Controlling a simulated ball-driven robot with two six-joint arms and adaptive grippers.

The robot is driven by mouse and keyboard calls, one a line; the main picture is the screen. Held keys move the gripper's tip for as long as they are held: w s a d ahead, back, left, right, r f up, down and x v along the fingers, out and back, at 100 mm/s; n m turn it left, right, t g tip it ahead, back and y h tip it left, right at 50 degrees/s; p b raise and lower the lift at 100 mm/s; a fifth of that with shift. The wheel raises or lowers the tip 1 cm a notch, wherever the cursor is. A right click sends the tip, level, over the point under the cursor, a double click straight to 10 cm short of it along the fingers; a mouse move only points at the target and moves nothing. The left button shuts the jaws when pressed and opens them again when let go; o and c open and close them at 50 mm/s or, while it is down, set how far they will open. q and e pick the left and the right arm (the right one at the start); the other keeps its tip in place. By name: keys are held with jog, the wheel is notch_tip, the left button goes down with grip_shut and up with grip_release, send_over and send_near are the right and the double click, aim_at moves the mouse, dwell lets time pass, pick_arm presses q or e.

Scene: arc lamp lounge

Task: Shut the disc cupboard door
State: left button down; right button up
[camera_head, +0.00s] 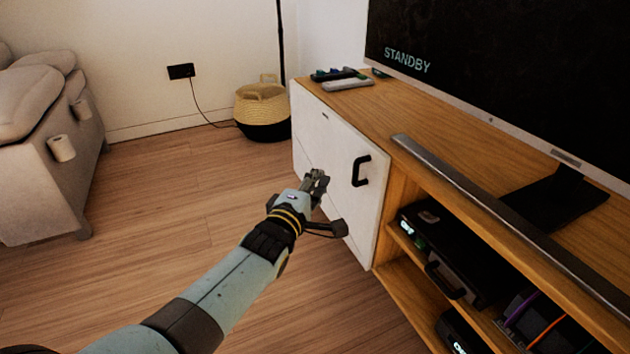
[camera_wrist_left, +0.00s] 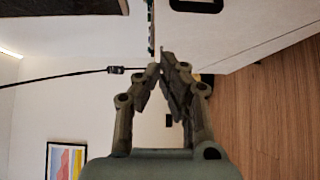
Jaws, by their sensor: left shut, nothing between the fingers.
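The white disc cupboard door (camera_head: 335,145) is on the left front of the wooden media unit, with a black handle (camera_head: 361,171) near its right edge. The door looks flush or nearly flush with the unit; I cannot tell if a small gap is left. My left gripper (camera_head: 318,181) is shut and empty, in front of the door and left of the handle. I cannot tell whether it touches the door. The left wrist view shows the shut fingertips (camera_wrist_left: 160,68), the pale door (camera_wrist_left: 230,40) and part of the handle (camera_wrist_left: 197,5). My right gripper is not in view.
The media unit (camera_head: 375,110) carries a television (camera_head: 500,60), a long grey bar (camera_head: 470,190) and small remotes (camera_head: 345,79). Black devices (camera_head: 450,250) fill the open shelves at right. A basket (camera_head: 263,110) stands behind, a sofa (camera_head: 40,170) at left. The floor (camera_head: 180,210) between is clear.

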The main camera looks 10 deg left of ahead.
pick_arm(q)
jog(key=s+a, duration=0.2)
jog(key=s, duration=1)
jog(key=s+a+f+m+g+y, duration=0.25)
jog(key=s+a+f+g, duration=0.2)
jog(key=s+f, duration=0.4)
jog(key=s+a+f+m+g+y, duration=0.1)
jog(key=s+a+f+m+g, duration=0.4)
jog(key=s, duration=0.7)
jog(key=s+a+f+m+g+y, duration=0.1)
jog(key=s+a+f+m+g, duration=0.1)
jog(key=s+a+f+g, duration=0.55)
jog(key=s+d+f+m+p, duration=0.1)
jog(key=s+m+p, duration=0.6)
jog(key=s+p, duration=0.8)
jog(key=s, duration=0.9)
jog(key=shift+s+d+f, duration=0.15)
jog(key=shift+d, duration=0.05)
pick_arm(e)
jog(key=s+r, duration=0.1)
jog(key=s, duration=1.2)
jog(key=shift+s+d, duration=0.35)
pick_arm(q)
jog(key=shift+h, duration=0.25)
